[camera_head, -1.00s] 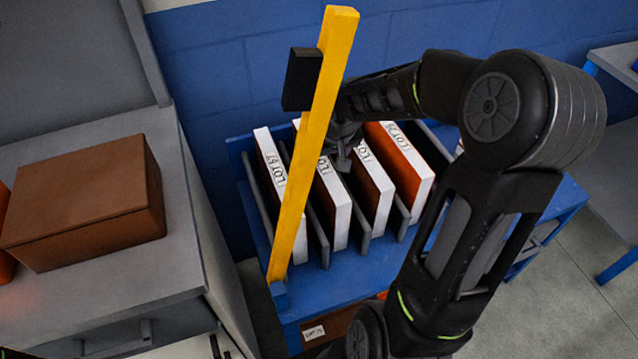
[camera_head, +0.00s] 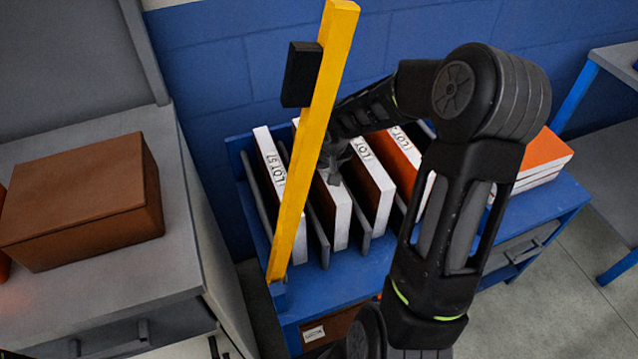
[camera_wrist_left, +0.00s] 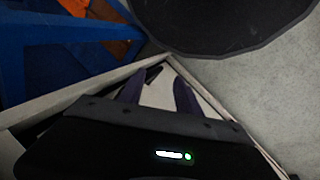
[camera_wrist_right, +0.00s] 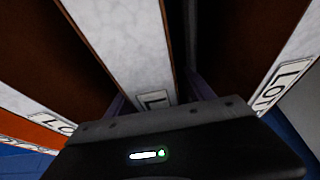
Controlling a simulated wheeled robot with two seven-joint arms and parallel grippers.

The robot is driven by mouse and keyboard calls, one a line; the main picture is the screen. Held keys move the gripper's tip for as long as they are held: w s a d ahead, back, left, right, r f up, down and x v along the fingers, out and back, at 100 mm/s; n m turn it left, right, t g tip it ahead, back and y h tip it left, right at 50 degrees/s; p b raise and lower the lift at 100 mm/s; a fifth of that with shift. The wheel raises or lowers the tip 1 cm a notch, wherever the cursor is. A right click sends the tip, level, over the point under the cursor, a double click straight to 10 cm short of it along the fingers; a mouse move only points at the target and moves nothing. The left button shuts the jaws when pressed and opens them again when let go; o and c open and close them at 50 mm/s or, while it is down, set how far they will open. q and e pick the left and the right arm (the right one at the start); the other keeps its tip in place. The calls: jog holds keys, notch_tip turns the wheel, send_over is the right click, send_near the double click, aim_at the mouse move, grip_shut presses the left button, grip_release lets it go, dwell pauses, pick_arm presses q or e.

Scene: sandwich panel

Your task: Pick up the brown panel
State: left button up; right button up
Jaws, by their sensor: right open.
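Panels with white edges and LOT labels stand upright in slots of a blue rack (camera_head: 335,285). In the head view the second panel from the left (camera_head: 337,205) has a white edge. A brown-faced panel (camera_head: 367,185) stands to its right. My right gripper (camera_head: 333,178) is at the top of the second panel, partly behind the yellow post. In the right wrist view, its open fingers (camera_wrist_right: 157,95) lie on either side of a white, labelled edge of a brown-faced panel (camera_wrist_right: 125,40); contact cannot be told. My left gripper (camera_wrist_left: 160,95) is open and empty, outside the head view.
A yellow post (camera_head: 310,140) with a black box (camera_head: 301,74) rises at the rack's left side. An orange panel (camera_head: 400,150) stands right of the brown one. Orange-topped panels (camera_head: 545,155) lie flat at right. A brown box (camera_head: 80,200) sits on the grey cabinet (camera_head: 120,285).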

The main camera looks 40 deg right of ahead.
dwell(0.6)
grip_shut()
dwell(0.5)
dwell(0.8)
